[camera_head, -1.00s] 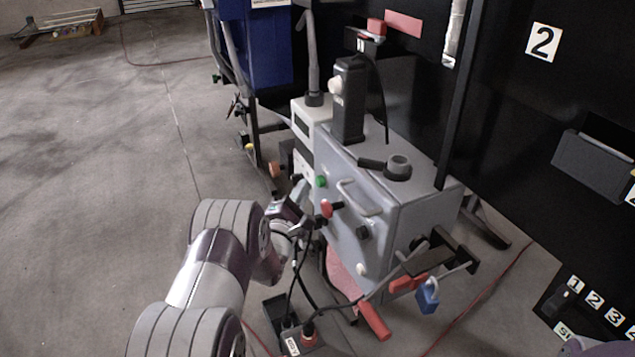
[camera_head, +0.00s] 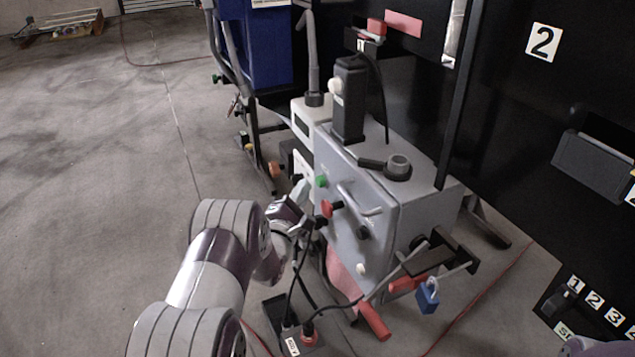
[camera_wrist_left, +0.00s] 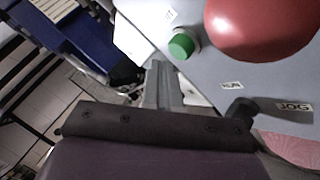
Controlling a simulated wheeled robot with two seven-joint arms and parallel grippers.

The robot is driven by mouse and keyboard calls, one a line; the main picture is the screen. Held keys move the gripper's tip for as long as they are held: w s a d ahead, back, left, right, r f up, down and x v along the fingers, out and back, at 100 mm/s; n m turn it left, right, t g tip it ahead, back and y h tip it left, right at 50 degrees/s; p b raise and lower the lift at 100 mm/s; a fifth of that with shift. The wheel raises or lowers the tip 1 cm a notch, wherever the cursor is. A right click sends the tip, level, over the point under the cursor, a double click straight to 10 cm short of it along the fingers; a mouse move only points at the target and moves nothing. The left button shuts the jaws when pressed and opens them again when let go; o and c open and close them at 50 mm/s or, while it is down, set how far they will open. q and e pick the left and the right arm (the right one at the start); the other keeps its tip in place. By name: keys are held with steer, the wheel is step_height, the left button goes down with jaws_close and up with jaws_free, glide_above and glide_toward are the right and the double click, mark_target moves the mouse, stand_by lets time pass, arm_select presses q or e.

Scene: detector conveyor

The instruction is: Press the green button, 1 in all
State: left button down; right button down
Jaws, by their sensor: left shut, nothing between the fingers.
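The green button (camera_head: 321,181) is a small round knob on the front face of a grey box (camera_head: 408,222). It also shows in the left wrist view (camera_wrist_left: 183,46), close to my left fingertips. My left gripper (camera_head: 303,187) is at the box's front, just left of and slightly below the green button. In the left wrist view its fingers (camera_wrist_left: 160,72) are shut together, empty, with their tips near the button. A gap seems to show between tips and button, but the depth is hard to tell.
A large red mushroom button (camera_head: 326,208) sits just below the green one and looms in the left wrist view (camera_wrist_left: 262,28). A curved handle (camera_head: 362,200) and a black knob (camera_head: 363,233) stick out nearby. Cables hang below; open floor lies left.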

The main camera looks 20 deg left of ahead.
stand_by(0.3)
arm_select(q)
steer(key=shift+w+d, duration=0.3)
steer(key=shift+w, duration=0.05)
steer(key=shift+w+d, duration=0.3)
steer(key=shift+w, duration=0.1)
stand_by(0.7)
steer(key=shift+s+a, duration=0.1)
stand_by(0.3)
steer(key=shift+s+a, duration=0.5)
steer(key=shift+s, duration=0.1)
steer(key=s+a, duration=0.1)
steer(key=s, duration=0.1)
steer(key=s+a+p, duration=0.1)
steer(key=s+a, duration=0.1)
steer(key=shift+a, duration=0.1)
steer(key=shift+w, duration=0.1)
stand_by(0.7)
